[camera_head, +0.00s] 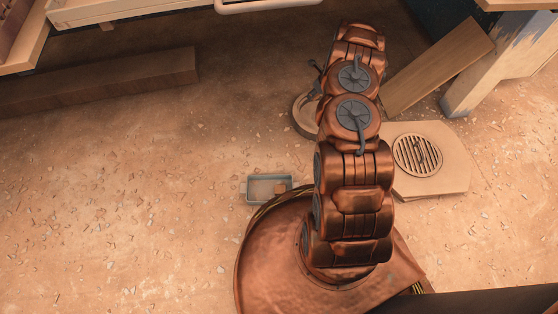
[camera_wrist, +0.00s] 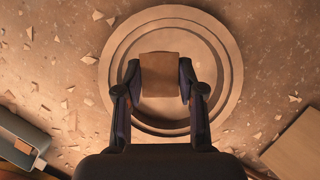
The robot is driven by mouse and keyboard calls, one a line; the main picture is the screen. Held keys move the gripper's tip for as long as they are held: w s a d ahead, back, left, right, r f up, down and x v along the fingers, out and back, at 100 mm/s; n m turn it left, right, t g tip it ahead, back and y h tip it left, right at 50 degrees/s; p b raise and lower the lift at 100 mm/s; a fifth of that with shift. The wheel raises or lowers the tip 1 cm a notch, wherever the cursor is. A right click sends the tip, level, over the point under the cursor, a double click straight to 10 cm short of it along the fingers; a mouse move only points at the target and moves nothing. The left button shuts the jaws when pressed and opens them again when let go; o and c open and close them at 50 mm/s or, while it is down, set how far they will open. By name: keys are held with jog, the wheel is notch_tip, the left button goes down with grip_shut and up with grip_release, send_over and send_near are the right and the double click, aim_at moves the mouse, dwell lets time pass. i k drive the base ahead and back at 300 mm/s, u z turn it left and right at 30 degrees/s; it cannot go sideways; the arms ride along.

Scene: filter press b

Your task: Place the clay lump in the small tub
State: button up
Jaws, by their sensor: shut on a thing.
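My gripper (camera_wrist: 160,72) is shut on a brown, block-shaped clay lump (camera_wrist: 160,75), with one dark finger on each side of it. The lump is over the middle of a pale, round, stepped dish (camera_wrist: 232,75); I cannot tell whether it touches the dish. In the head view the round dish (camera_head: 300,122) is partly hidden behind my arm, and the lump is not clear there. A small rectangular tub (camera_head: 257,178) with a blue-grey rim stands on the floor left of my base. A brown block (camera_head: 280,188) is in its right end. The tub also shows in the wrist view's lower left (camera_wrist: 40,138).
A pale slab with a round grate (camera_head: 418,155) lies right of my arm. A wooden board (camera_head: 440,65) leans by a whitish post (camera_head: 490,70). A long dark beam (camera_head: 100,80) lies at upper left. The left floor is open, with scattered chips.

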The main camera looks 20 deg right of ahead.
aim_at(260, 192)
jog(key=k, duration=1.15)
jog(key=u, duration=0.2)
jog(key=i, duration=0.7)
jog(key=u, duration=0.7)
